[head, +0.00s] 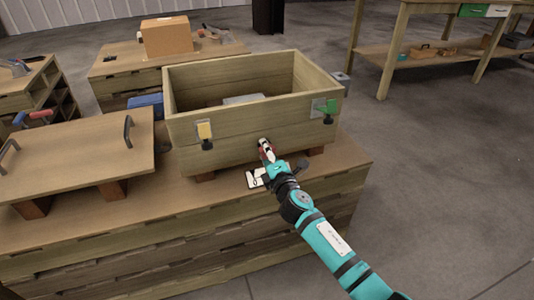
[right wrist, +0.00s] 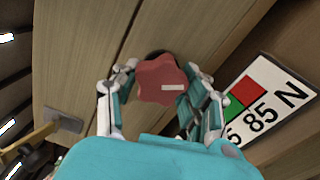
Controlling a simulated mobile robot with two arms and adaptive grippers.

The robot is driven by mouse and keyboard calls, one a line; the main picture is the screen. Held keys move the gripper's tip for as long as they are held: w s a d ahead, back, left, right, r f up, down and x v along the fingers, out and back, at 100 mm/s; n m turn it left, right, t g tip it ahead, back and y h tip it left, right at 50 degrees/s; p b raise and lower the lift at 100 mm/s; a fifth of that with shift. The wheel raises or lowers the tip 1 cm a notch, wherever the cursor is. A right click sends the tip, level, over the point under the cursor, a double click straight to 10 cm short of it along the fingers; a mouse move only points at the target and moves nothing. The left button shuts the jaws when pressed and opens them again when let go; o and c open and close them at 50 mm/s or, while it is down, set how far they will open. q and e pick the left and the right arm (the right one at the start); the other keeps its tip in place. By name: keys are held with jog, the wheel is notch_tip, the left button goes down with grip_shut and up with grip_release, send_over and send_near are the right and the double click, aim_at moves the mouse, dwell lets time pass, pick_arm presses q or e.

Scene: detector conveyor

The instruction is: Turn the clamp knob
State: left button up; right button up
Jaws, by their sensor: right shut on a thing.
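The red lobed clamp knob (right wrist: 162,80) sits on the front wall of an open wooden box, with a small pale mark on its face. My right gripper (right wrist: 160,78) has its fingers on both sides of the knob and is shut on it. In the head view my right gripper (head: 267,154) reaches the lower front of the wooden box (head: 235,135) and mostly hides the knob. My left gripper is not in view.
A white card (right wrist: 265,105) with "85 N" and red and green patches is beside the knob. A yellow latch (head: 204,131) and a green latch (head: 329,107) are on the box front. A wooden lid (head: 75,160) with black handles lies at left.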

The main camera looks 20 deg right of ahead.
jog(key=m, duration=0.5)
jog(key=shift+d, duration=0.1)
dwell(0.4)
jog(key=o, duration=1.2)
jog(key=shift+s, duration=0.1)
jog(key=s, duration=1.2)
jog(key=shift+d, duration=0.2)
jog(key=shift+w, duration=0.1)
